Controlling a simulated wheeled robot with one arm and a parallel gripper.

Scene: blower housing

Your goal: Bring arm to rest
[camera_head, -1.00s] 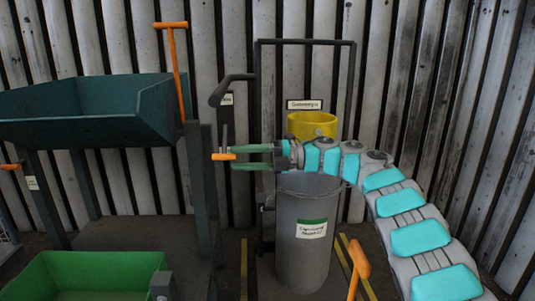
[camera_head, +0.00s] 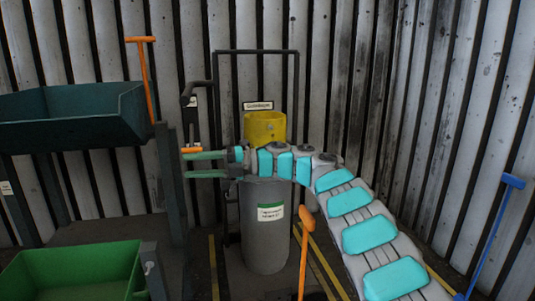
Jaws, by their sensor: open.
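My gripper (camera_head: 186,164) reaches left across the middle of the picture. Its two green fingers are apart, one above the other, with nothing held between them. A small orange-handled lever (camera_head: 192,150) on a dark upright shows right above the upper finger; I cannot tell whether they touch. My grey arm with cyan pads curves from the lower right to the gripper, passing in front of the yellow drum-like part (camera_head: 264,128) and over the grey cylinder (camera_head: 265,235) with a white and green label.
A dark teal hopper (camera_head: 70,118) stands left, with a tall orange handle (camera_head: 146,75) beside it. A green bin (camera_head: 75,272) is below. An orange handle (camera_head: 306,225) rises in front, and a blue one (camera_head: 495,225) stands right. A dark frame (camera_head: 255,51) surrounds the drum.

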